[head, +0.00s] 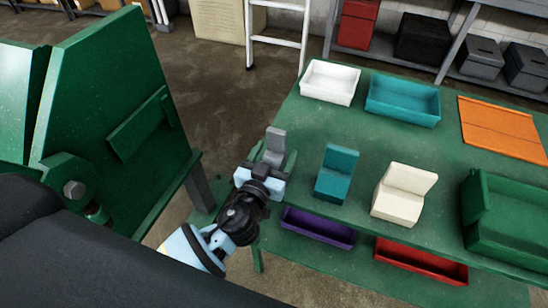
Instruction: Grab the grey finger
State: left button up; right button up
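The grey finger (276,140) is an upright L-shaped block at the left edge of the green table (310,125). Its upper plate shows above my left gripper (264,168), and its lower part is mostly hidden behind the gripper. My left gripper reaches in from the lower left and is right at the grey finger's base. Whether its jaws are closed on the base or only around it cannot be told. My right gripper is not in view. A teal finger (337,172) and a cream finger (404,192) of similar shape stand to the right.
White (330,97) and teal (403,120) trays stand at the table's back, with an orange panel (503,127) and a green bin (515,250) at right. Purple and red trays sit on a lower shelf. A large green machine (85,90) stands left. A white ladder stands behind.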

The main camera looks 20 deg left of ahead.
aim_at(275, 143)
pick_arm(q)
jog(key=c, duration=1.1)
jog(key=shift+r, duration=0.1)
jog(key=shift+r, duration=0.45)
jog(key=r, duration=0.1)
jog(key=s+r, duration=0.1)
jog(key=shift+r+p, duration=0.3)
jog(key=shift+p, duration=0.05)
jog(key=s+a+r+b, duration=0.1)
jog(key=s+b, duration=0.2)
jog(key=s, duration=1.2)
jog(key=shift+r, duration=0.25)
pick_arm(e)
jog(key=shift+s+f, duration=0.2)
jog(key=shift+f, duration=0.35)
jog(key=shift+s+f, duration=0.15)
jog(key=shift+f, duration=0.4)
